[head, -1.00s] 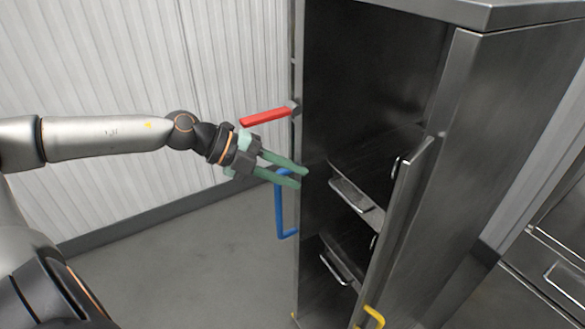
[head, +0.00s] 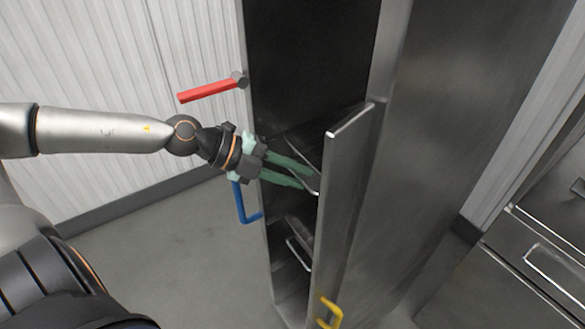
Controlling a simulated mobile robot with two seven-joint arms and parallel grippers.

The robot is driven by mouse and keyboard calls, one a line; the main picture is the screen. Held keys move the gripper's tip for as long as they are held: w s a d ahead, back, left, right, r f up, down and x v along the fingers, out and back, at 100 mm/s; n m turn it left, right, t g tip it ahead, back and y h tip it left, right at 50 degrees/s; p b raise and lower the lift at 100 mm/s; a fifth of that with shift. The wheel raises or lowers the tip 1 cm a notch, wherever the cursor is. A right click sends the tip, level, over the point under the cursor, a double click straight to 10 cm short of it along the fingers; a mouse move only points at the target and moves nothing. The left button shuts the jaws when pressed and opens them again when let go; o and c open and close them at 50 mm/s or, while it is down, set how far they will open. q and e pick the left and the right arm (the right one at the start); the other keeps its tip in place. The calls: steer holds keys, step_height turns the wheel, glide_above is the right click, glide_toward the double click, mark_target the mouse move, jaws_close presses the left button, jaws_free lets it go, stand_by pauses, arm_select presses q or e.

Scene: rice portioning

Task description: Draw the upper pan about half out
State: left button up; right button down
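The upper pan (head: 312,189) is a metal pan inside the tall steel cabinet (head: 400,150). Its pale front handle shows near the cabinet opening, just behind the door edge. My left gripper (head: 309,180) has its green fingers inside the opening at that handle. The fingers are apart, one above the other, and their tips overlap the handle in view. I cannot tell whether they touch it. The fingers hide much of the pan's front. My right gripper is not in view.
A lower pan (head: 298,252) with a wire-like handle sits below. The cabinet door (head: 340,190) stands open at the right of the opening, with a yellow handle (head: 329,313) low down. A red handle (head: 208,90) and a blue handle (head: 243,205) stick out at the left.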

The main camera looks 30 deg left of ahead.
arm_select(q)
steer(key=shift+w+d+f, duration=0.15)
steer(key=shift+d, duration=0.05)
jaws_close()
stand_by(1.5)
